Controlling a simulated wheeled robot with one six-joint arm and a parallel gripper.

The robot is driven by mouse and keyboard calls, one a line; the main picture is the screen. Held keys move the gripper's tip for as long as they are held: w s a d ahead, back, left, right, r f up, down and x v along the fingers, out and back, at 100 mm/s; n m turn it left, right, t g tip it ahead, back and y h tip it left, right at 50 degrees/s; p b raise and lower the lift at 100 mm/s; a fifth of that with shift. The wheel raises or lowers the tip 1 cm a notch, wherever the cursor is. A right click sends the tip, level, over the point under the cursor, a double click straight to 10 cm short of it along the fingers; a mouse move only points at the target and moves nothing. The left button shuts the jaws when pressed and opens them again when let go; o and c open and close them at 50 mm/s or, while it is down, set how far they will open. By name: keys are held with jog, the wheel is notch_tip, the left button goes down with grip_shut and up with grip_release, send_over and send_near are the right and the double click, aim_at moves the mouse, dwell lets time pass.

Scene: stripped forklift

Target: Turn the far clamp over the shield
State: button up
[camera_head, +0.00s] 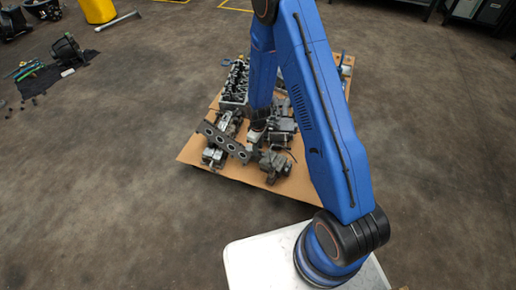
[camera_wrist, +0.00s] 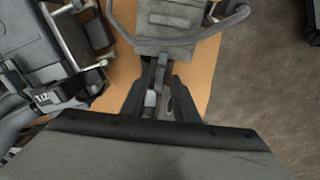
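My gripper (camera_wrist: 156,70) points down over the parts in the wrist view. Its two dark fingers come close together at the tips, around a narrow grey piece. I cannot tell whether they grip it. In the head view my gripper (camera_head: 256,134) is low among the parts, near the end of a dark grey plate with round holes (camera_head: 222,138). A grey ribbed block (camera_wrist: 176,28) with curved dark bars at its sides lies just beyond the fingertips in the wrist view. I cannot tell which part is the far clamp or the shield.
Engine parts lie on a brown board (camera_head: 236,172) on the floor. A cylinder head (camera_head: 234,84) stands at its back left, and a grey part (camera_head: 276,162) lies near its front edge. Grey machinery (camera_wrist: 50,65) fills the wrist view's left. The floor around the board is mostly clear.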

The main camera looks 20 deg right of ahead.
notch_tip(320, 180, up, 17)
dwell(0.7)
jog(key=shift+r, duration=0.1)
dwell(0.3)
jog(key=s+d+r+m+t, duration=0.15)
jog(key=s+r, duration=0.25)
jog(key=r, duration=0.4)
jog(key=s+d+r+m, duration=0.2)
jog(key=s+r, duration=0.3)
jog(key=r, duration=0.3)
jog(key=s+d+r+m+t, duration=0.1)
jog(key=s+r, duration=0.3)
jog(key=r, duration=0.4)
jog(key=s+d+r+m+t, duration=0.1)
jog(key=s+r, duration=0.3)
jog(key=s, duration=0.6)
jog(key=s+d+r+m+t, duration=0.1)
jog(key=s+r+m, duration=0.3)
jog(key=s, duration=0.6)
jog(key=shift+s+d+r, duration=0.3)
jog(key=shift+d+r, duration=0.1)
jog(key=shift+d, duration=0.25)
